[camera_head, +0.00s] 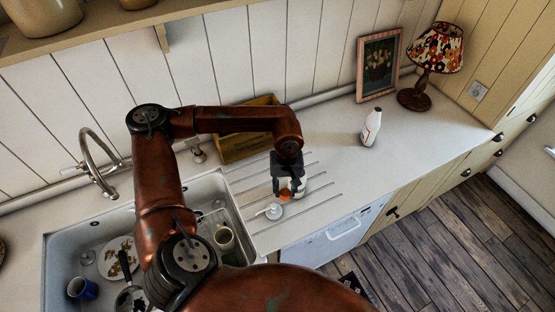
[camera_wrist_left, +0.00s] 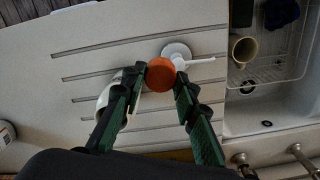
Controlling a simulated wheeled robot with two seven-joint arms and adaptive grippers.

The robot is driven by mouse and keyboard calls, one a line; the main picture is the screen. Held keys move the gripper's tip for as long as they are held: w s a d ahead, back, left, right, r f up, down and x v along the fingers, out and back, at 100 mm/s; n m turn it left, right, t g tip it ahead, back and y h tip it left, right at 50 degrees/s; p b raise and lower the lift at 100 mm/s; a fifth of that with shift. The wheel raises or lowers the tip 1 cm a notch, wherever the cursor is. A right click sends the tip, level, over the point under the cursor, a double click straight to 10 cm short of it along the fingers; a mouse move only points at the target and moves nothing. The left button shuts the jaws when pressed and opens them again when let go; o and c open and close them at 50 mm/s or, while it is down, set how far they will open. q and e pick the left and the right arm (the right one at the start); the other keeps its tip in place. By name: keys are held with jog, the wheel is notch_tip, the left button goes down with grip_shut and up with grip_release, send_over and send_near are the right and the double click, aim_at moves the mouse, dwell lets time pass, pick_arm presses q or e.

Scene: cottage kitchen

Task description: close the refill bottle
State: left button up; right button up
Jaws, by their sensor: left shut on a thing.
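My left gripper (camera_head: 285,193) is shut on an orange cap (camera_head: 285,194). In the left wrist view the cap (camera_wrist_left: 160,75) sits between the two fingertips (camera_wrist_left: 161,80). A white bottle (camera_head: 300,185) stands on the drainboard right beside the gripper and is partly hidden by it. In the left wrist view only part of this bottle (camera_wrist_left: 103,98) shows behind a finger, off to the side of the cap. Its mouth is hidden. A white pump head (camera_head: 274,211) with a long spout is next to the cap; it also shows in the left wrist view (camera_wrist_left: 177,52). My right gripper is out of view.
A sink (camera_head: 62,240) with dishes is at the left. A wooden crate (camera_head: 240,148) stands behind the gripper against the wall. Another white bottle (camera_head: 371,128), a lamp (camera_head: 415,98) and a picture frame (camera_head: 378,65) are farther right. The counter between is clear.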

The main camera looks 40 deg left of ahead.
pick_arm(q)
jog(key=d+f+m+b, duration=0.4)
jog(key=d+m, duration=0.3)
jog(key=d, duration=0.1)
jog(key=shift+s+f+m+b, duration=0.25)
jog(key=shift+f+m+b, duration=0.05)
jog(key=shift+f+m, duration=0.1)
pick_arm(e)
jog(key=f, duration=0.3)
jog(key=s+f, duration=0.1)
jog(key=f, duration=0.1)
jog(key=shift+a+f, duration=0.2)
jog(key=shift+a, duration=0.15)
pick_arm(q)
jog(key=shift+d, duration=0.1)
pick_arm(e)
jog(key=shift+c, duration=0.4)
